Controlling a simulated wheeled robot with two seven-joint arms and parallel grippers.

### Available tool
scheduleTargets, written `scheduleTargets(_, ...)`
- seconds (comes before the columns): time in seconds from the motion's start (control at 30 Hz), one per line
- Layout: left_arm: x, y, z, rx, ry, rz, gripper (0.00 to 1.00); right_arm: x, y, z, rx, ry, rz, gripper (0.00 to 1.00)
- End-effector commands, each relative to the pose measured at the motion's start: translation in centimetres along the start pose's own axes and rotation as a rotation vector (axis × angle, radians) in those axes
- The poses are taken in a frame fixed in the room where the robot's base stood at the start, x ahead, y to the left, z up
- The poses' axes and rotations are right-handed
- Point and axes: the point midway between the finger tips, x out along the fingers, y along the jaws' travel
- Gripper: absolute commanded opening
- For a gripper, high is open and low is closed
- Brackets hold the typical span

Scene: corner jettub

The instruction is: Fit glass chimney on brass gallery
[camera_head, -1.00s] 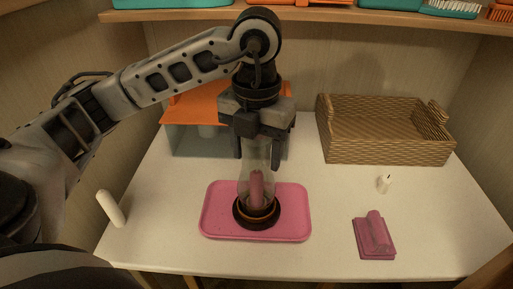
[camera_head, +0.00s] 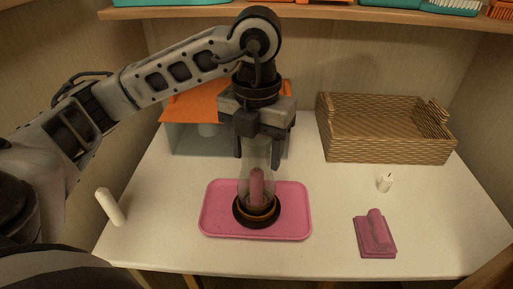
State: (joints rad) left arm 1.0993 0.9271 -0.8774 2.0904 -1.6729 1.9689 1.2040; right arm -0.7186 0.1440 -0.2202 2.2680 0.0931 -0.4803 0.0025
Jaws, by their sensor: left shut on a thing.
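The clear glass chimney (camera_head: 257,160) stands upright over the brass gallery (camera_head: 257,213). The gallery is a brass ring on a dark round base, with a pink candle-like piece (camera_head: 257,187) in its middle, seen through the glass. The base sits on a pink tray (camera_head: 218,213). My left gripper (camera_head: 257,160) points down above the tray and is shut on the upper part of the chimney. The chimney's lower edge is at the ring, but I cannot tell whether it is seated. My right gripper is not in view.
A wicker basket (camera_head: 385,150) stands at the back right. An orange-topped box (camera_head: 190,140) is behind my gripper. A shelf (camera_head: 330,18) runs overhead.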

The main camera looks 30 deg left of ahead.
Motion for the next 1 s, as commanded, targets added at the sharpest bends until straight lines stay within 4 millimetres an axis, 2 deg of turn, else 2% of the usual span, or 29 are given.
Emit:
scheduleTargets(0.3,0.2,0.0,0.0,0.0,0.003,0.001,0.17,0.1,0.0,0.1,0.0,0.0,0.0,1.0)
scheduleTargets(0.33,0.2,0.0,0.0,0.0,0.003,0.001,0.63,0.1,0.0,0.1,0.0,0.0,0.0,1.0)
scheduleTargets(0.4,0.2,0.0,0.0,0.0,0.003,0.001,0.8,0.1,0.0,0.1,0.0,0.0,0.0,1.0)
scheduleTargets(0.77,0.1,0.0,0.0,0.0,0.002,0.001,0.8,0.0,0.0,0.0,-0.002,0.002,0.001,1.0)
scheduleTargets(0.87,-1.3,-0.1,0.1,0.0,-0.002,-0.001,0.8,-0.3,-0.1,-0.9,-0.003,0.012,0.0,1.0)
scheduleTargets(1.0,-4.7,0.0,0.1,-0.001,-0.006,0.0,0.8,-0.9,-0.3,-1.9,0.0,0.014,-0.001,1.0)
